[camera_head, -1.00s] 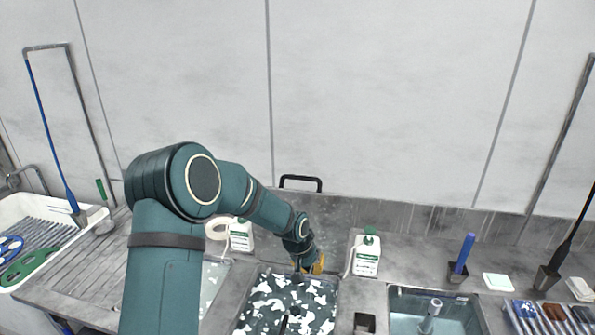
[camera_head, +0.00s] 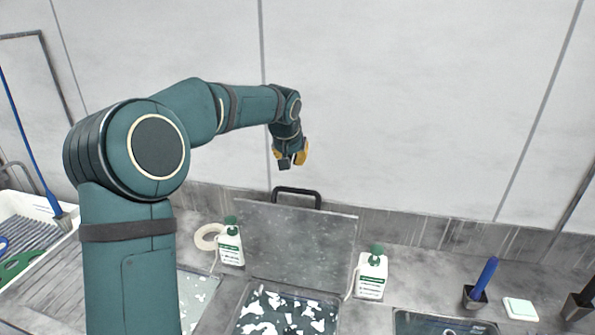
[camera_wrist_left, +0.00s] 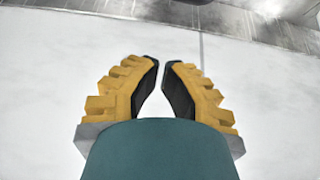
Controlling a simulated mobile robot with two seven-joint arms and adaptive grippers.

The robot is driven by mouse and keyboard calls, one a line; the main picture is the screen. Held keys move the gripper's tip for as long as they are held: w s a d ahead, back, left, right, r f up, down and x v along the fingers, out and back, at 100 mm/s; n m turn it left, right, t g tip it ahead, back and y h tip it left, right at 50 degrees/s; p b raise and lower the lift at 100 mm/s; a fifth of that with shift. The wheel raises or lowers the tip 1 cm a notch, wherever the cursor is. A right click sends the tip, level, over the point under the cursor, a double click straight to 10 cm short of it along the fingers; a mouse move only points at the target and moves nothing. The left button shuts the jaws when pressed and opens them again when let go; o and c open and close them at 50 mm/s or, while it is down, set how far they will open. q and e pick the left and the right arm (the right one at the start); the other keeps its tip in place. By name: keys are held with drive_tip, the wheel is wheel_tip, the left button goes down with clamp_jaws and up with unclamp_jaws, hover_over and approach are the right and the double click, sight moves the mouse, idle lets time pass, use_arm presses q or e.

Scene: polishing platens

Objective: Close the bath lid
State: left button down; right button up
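The bath lid (camera_head: 300,243) is a grey speckled panel standing upright, leaning back near the wall, with a black handle (camera_head: 297,191) along its top edge. Below its front is the open bath (camera_head: 262,327), holding dark contents with white patches. My left gripper (camera_head: 290,164), with yellow fingers, is in the air above the handle, apart from the lid. In the left wrist view my gripper (camera_wrist_left: 161,62) shows a small gap between its dark fingertips, with nothing in it. My right gripper is not in view.
White bottles with green caps stand left (camera_head: 230,244) and right (camera_head: 371,275) of the lid. A tape roll (camera_head: 203,238) lies by the left bottle. A second basin (camera_head: 440,322) and a blue-handled tool in a holder (camera_head: 482,283) are at the right. The wall (camera_head: 420,110) is close behind.

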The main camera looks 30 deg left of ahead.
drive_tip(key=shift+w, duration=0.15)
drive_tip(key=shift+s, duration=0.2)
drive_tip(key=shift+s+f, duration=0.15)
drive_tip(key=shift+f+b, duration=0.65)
drive_tip(key=shift+b, duration=0.25)
use_arm(q)
wheel_tip(320, 180, down, 8)
drive_tip(key=b, duration=0.1)
drive_tip(key=shift+w+r, duration=0.15)
drive_tip(key=shift+w, duration=0.05)
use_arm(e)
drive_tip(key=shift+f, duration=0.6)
